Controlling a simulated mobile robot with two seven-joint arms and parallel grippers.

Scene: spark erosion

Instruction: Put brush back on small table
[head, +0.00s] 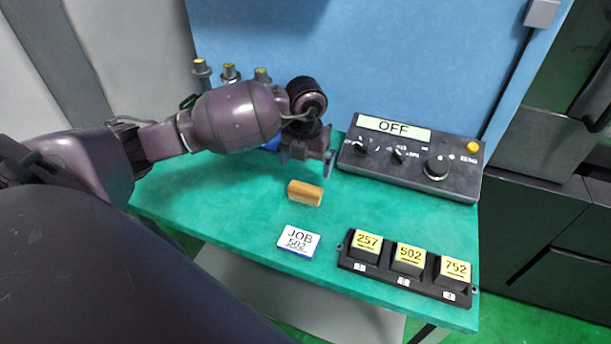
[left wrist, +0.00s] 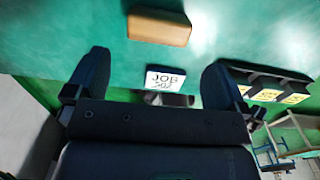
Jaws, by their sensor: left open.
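A tan-brown block that looks like the brush (head: 305,193) lies on the green top of the small table (head: 215,205). It also shows in the left wrist view (left wrist: 158,27), at the top, beyond the fingertips. My left gripper (head: 306,160) is over the table, behind the brush in the head view, apart from it. In the left wrist view its two fingers (left wrist: 155,75) are spread wide with nothing between them. My right gripper is in neither view.
A white JOB 502 card (head: 298,241) lies in front of the brush. A rack of numbered blocks (head: 407,270) stands at front right, a control box (head: 411,160) marked OFF at back right. A blue panel (head: 420,60) rises behind. The table's left part is clear.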

